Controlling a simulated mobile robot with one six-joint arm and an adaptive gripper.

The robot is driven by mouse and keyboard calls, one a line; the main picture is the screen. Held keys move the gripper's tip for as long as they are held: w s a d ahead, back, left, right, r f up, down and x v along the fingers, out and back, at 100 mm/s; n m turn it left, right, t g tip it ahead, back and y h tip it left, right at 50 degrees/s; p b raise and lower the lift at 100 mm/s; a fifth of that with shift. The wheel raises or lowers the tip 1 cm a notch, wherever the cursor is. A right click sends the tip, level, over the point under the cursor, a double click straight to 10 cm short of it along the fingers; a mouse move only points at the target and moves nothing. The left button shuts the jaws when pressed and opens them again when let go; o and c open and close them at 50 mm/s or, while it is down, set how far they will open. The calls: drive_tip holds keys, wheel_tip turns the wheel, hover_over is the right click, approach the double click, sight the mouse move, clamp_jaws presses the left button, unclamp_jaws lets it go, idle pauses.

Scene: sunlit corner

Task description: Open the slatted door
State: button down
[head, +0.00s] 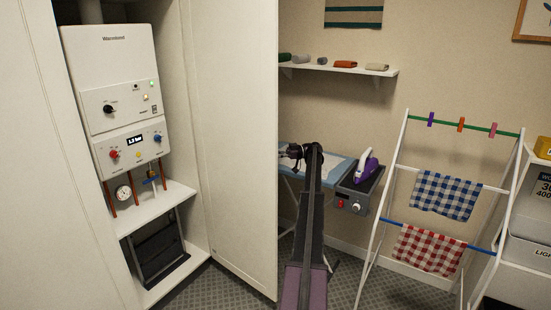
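A tall off-white door panel (235,140) stands swung out from a built-in cupboard, and the cupboard's inside is in view. I see no clear slats on this face of the panel. Another pale panel (50,200) fills the left side; I cannot tell whether it is a second door. My gripper (288,153) is small and dark at the end of my raised arm, to the right of the open panel's edge. It appears in front of the ironing board and apart from the panel. Its fingers are too small to tell whether they are open.
The cupboard holds a white boiler (115,75), a shelf with pipes and a gauge (123,193), and a dark folded item (158,250). An ironing board (330,165) with a purple iron (367,165) and a drying rack (392,190) stand right. Some carpet (395,288) is clear.

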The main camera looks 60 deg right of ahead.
drive_tip(key=shift+w, duration=0.15)
drive_tip(key=c, duration=0.6)
unclamp_jaws()
drive_tip(key=shift+r, duration=0.1)
